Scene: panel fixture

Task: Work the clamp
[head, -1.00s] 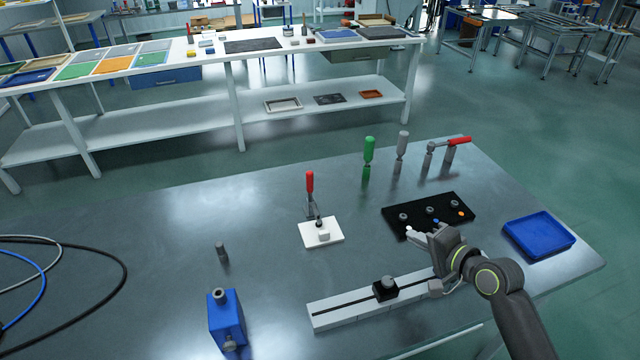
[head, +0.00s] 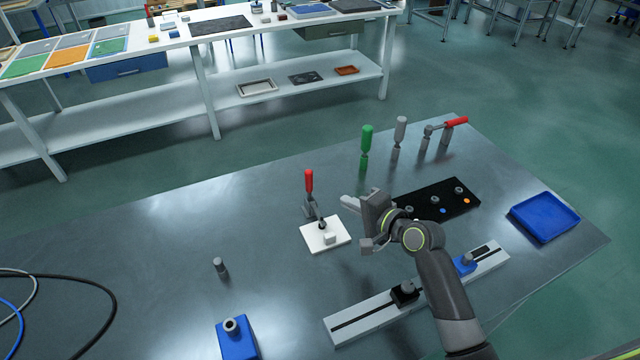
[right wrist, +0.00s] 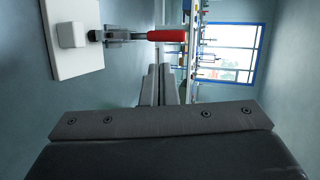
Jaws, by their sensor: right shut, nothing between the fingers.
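The toggle clamp has an upright red handle (head: 309,182) and a grey metal body, and stands on a white plate (head: 312,240). A small white block (head: 331,238) sits on the plate by the clamp's arm; I cannot tell whether the arm touches it. My right gripper (head: 347,202) is shut and empty, a little right of the clamp and apart from it. In the right wrist view the shut fingers (right wrist: 160,85) lie below the red handle (right wrist: 167,36), with the plate (right wrist: 90,60) at the upper left. My left gripper is not in view.
A black panel (head: 445,200) with several small pegs lies right of my gripper, partly hidden by it. A grey rail (head: 365,318) with sliders lies in front. A blue tray (head: 543,218) is at the right. Green (head: 366,140) and grey (head: 400,132) upright handles stand behind.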

